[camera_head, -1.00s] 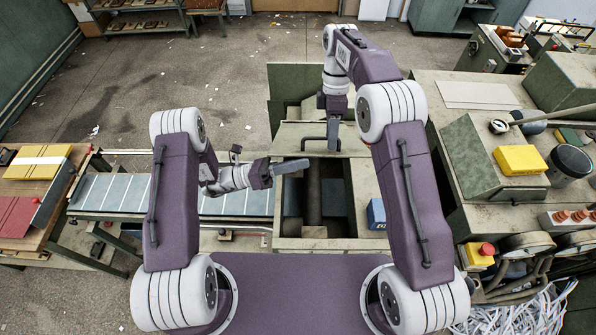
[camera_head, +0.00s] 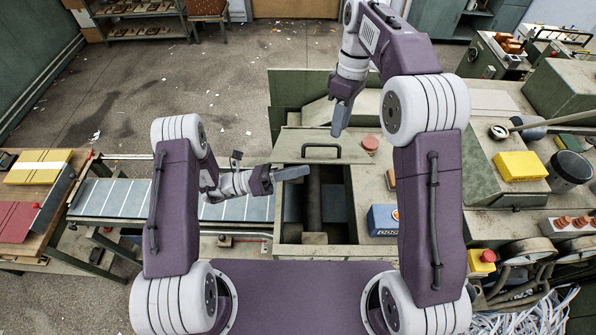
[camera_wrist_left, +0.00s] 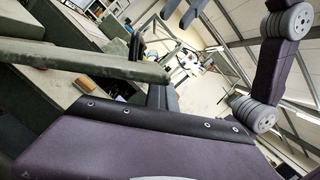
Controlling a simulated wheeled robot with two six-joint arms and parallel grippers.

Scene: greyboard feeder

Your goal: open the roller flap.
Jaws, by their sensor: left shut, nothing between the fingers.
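The roller flap (camera_head: 293,149) is a beige panel with a black bar handle (camera_head: 321,152) on the machine. In front of it the opening (camera_head: 337,205) is uncovered, with dark rollers (camera_head: 314,200) inside. My right gripper (camera_head: 339,130) is above and behind the handle, apart from it. It is seen edge-on, so I cannot tell whether its fingers are open or shut. My left gripper (camera_head: 299,172) is shut and empty, with its tips over the left part of the opening.
A blue box (camera_head: 382,220) sits on the machine top right of the opening. A red button (camera_head: 370,143) stands right of the handle. A conveyor with grey-blue boards (camera_head: 115,196) runs to the left. My right arm hides part of the machine's right side.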

